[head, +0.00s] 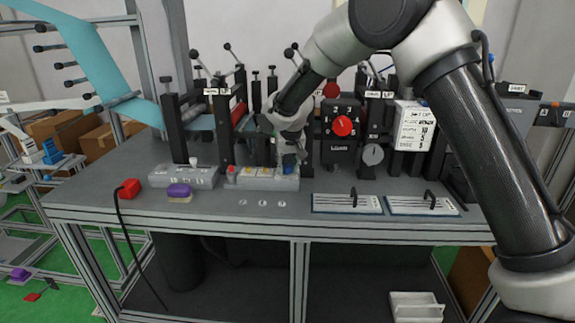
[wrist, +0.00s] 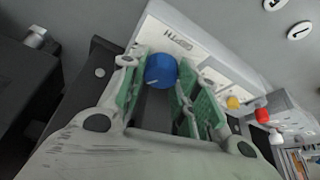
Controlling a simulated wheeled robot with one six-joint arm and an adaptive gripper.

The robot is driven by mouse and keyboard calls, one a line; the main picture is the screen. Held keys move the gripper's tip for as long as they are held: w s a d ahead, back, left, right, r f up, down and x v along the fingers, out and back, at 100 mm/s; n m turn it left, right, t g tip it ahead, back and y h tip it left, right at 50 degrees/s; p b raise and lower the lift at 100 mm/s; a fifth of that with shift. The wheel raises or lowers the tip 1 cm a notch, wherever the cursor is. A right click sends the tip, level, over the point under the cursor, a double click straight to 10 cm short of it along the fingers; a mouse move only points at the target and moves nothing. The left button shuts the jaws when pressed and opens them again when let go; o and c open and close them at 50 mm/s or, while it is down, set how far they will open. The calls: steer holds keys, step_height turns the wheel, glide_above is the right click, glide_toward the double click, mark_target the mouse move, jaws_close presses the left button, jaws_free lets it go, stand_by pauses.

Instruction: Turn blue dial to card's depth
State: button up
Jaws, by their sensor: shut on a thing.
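The blue dial (wrist: 161,70) sits on a light grey panel (wrist: 215,62) whose label reads "DEPTH" in the wrist view. A light pointer line shows on its face. My gripper (wrist: 160,75) has its green-padded fingers on either side of the dial, shut on it. In the head view my gripper (head: 289,160) reaches down to the right end of the panel, and the blue dial (head: 288,170) is partly hidden. The card (head: 413,126) is white with several printed lines and stands at the right; the depth line's value is too small to read surely.
A black box with a red dial (head: 343,126) is right of my gripper. A purple block (head: 179,191) lies front left.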

stand_by(0.3)
steer(key=o, duration=1)
steer(key=v, duration=1.2)
steer(key=shift+s, duration=0.15)
steer(key=shift+f, duration=0.1)
